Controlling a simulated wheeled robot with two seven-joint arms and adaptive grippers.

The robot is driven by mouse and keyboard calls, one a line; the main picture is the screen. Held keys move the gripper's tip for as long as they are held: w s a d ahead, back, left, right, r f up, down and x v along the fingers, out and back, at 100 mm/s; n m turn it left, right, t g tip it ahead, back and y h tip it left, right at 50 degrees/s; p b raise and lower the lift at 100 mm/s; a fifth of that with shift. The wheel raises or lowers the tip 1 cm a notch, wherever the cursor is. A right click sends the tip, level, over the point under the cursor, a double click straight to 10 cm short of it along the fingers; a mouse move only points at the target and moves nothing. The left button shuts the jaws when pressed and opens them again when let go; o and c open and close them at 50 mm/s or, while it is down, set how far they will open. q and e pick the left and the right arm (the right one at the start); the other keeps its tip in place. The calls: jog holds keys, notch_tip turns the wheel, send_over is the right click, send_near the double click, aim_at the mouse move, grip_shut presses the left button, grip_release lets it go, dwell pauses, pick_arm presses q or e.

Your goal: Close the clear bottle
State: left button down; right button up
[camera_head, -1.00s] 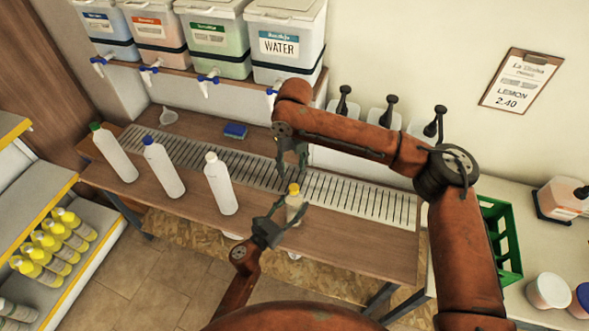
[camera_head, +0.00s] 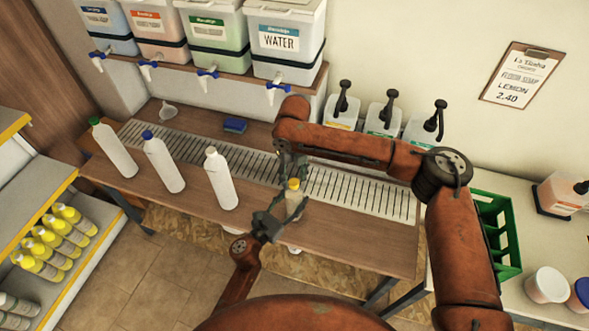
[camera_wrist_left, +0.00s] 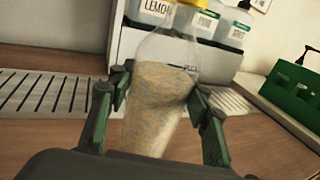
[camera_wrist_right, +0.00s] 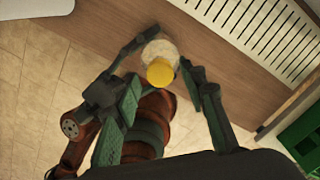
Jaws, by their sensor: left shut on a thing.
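The clear bottle (camera_wrist_left: 155,100) stands upright on the wooden bench and looks filled with something pale. A yellow cap (camera_wrist_right: 160,72) sits on its mouth; I cannot tell whether it is tight. My left gripper (camera_head: 285,215) is shut on the bottle's body, with a finger on each side in the left wrist view. My right gripper (camera_head: 292,172) points down from above at the cap. In the right wrist view its fingers are apart, one on each side of the cap; I see no clear contact. The bottle's lower part is partly hidden by the left gripper.
Three white bottles (camera_head: 220,180) stand left on the bench (camera_head: 350,238). A slotted drain grate (camera_head: 350,195) runs behind. Drums with taps (camera_head: 283,45) are on a shelf above. Pump bottles (camera_head: 382,118) stand behind my right arm. A green crate (camera_head: 495,235) is at right.

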jog(key=shift+f, duration=0.8)
jog(key=shift+c, duration=0.2)
grip_shut()
